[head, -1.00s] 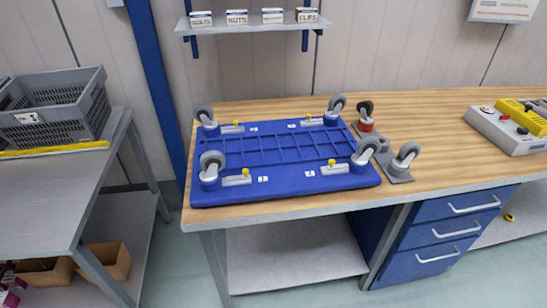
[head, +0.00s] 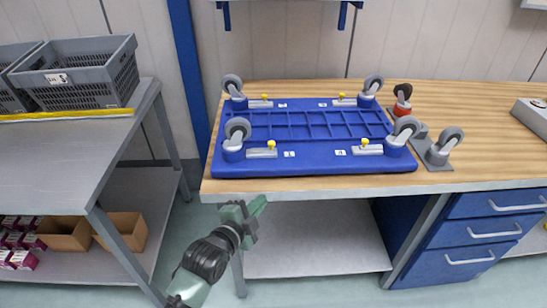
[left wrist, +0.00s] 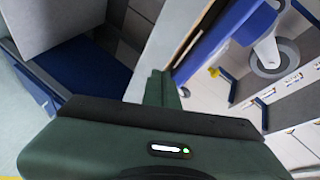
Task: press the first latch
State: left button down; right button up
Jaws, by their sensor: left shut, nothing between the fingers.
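A blue upturned dolly deck (head: 315,165) lies on the wooden workbench with a grey caster at each corner. My left gripper (head: 258,206) is shut and empty, below and in front of the bench edge, apart from the deck. The left wrist view shows its green finger (left wrist: 158,90), a caster (left wrist: 268,52) and a yellow knob (left wrist: 213,72). My right gripper is out of view.
A loose caster (head: 443,146) on a plate and a red-bodied caster (head: 402,100) stand right of the deck. A grey crate (head: 80,75) is on the left table (head: 60,145). Blue drawers (head: 470,232) are under the bench. The bench front edge lies between gripper and deck.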

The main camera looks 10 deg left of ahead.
pick_arm(q)
notch_tip(320, 180, up, 10)
jog(key=d+m+t+h, duration=0.1)
jog(key=d+m+t, duration=0.1)
jog(key=m, duration=0.1)
jog(key=shift+w+f+b, duration=0.15)
jog(key=shift+w+b, duration=0.15)
jog(key=shift+w, duration=0.05)
jog(key=shift+h, duration=0.4)
jog(key=shift+w+d+f+p, duration=0.1)
jog(key=shift+w+f+p, duration=0.15)
jog(key=shift+w, duration=1.7)
jog(key=shift+w+f+p, duration=0.2)
jog(key=shift+w+f, duration=0.05)
jog(key=shift+w, duration=1.65)
jog(key=shift+w+d+f+p, duration=0.1)
jog(key=shift+w+f+p, duration=0.15)
jog(key=shift+w, duration=1.7)
jog(key=shift+a, duration=0.15)
